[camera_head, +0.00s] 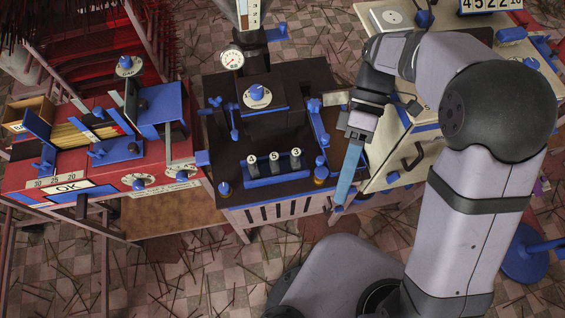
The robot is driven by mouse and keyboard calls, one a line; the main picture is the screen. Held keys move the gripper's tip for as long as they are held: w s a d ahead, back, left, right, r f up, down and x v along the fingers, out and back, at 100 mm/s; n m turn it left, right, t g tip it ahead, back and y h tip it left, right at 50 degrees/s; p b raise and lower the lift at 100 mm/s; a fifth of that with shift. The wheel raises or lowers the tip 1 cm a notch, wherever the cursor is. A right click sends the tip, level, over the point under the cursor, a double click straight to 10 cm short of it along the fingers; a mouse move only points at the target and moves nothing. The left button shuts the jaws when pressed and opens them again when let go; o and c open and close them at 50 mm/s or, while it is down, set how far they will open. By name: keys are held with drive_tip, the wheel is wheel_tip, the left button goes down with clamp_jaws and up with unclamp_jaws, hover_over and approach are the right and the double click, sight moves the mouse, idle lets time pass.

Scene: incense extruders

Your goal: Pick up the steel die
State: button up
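I cannot say for sure which thing is the steel die. Three small grey and white pieces, marked 4, 5 and 3 (275,163), stand in a blue rack (272,180) at the front of the dark middle machine. A small pale metal plate (335,98) shows at that machine's right side, by a blue fixture. My gripper (357,132) hangs over the machine's right edge, to the right of the rack and apart from it. Its fingertips are small and partly hidden, so its opening and any hold are unclear. A light blue bar (348,175) shows just below it.
A red machine (110,150) with an OK sign stands at the left. A cream machine (405,150) with a dark handle stands right, partly behind my arm. A gauge (232,58) and blue dial (259,94) rise behind the rack. Thin sticks litter the tiled floor.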

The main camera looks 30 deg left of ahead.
drive_tip(key=a+n, duration=0.3)
drive_tip(key=n, duration=0.1)
drive_tip(key=n+t+y+b, duration=0.3)
drive_tip(key=n+t+b, duration=0.5)
drive_tip(key=n, duration=1.1)
hover_over(253, 166)
drive_tip(key=p, duration=0.2)
drive_tip(key=shift+t, duration=0.9)
drive_tip(key=f, duration=1.2)
drive_tip(key=shift+w+a, duration=0.25)
drive_tip(key=shift+s+a+f+n, duration=0.1)
drive_tip(key=shift+a+f+n, duration=0.05)
drive_tip(key=shift+f+n, duration=0.3)
drive_tip(key=shift+f+p, duration=1)
drive_tip(key=shift+f, duration=2.6)
drive_tip(key=shift+c, duration=0.6)
clamp_jaws()
